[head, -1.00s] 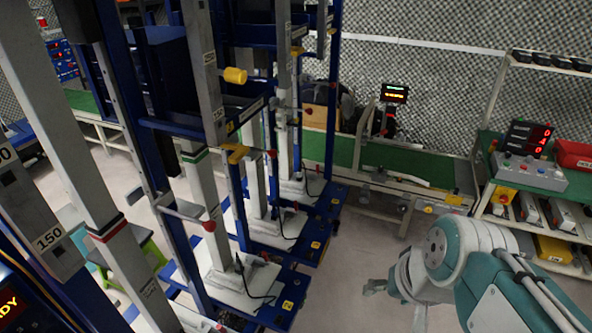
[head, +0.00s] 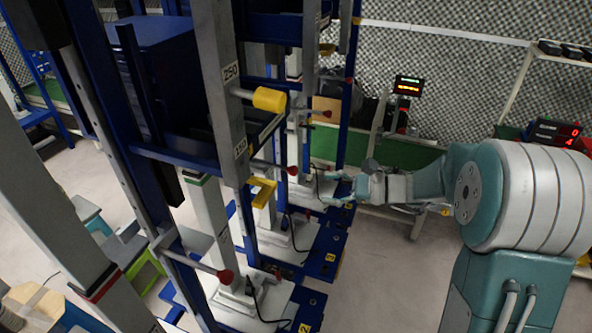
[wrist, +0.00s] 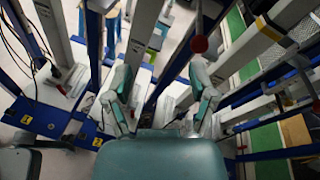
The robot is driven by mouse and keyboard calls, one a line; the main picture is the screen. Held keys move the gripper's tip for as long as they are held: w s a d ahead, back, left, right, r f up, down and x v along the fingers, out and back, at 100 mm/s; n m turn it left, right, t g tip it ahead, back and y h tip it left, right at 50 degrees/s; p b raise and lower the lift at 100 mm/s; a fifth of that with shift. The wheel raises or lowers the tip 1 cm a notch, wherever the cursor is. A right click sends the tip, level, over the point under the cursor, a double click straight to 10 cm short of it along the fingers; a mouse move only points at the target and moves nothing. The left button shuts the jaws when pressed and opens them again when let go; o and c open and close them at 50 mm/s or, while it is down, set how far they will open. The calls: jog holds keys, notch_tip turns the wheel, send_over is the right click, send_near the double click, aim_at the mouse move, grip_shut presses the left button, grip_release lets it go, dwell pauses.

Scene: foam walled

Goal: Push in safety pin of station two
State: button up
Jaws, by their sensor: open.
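A yellow cylindrical knob (head: 270,99), seemingly the safety pin, sticks out on a rod from the grey upright (head: 229,60) marked 250 and 150 in the head view. The blue base plate below carries a yellow tag (head: 305,326) that seems to read 2. My gripper (head: 336,190) is open and empty, to the right of and below the knob, apart from it in the picture. In the wrist view my gripper's two fingers (wrist: 160,85) are spread with nothing held between them. I cannot make out the yellow knob for sure in the wrist view.
Red-ball levers (head: 226,276) jut from the stations; one red ball (wrist: 200,44) shows near the right fingertip in the wrist view. A yellow bracket (head: 262,192) sits below the knob. A green conveyor (head: 400,152) stands behind. Grey floor (head: 385,280) is open at front right.

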aim_at(294, 171)
jog(key=w+d+f+m+t+y, duration=0.1)
jog(key=w+f+m+t, duration=0.15)
jog(key=w, duration=0.25)
jog(key=shift+m, duration=0.35)
jog(key=x, duration=1)
jog(key=shift+r, duration=0.25)
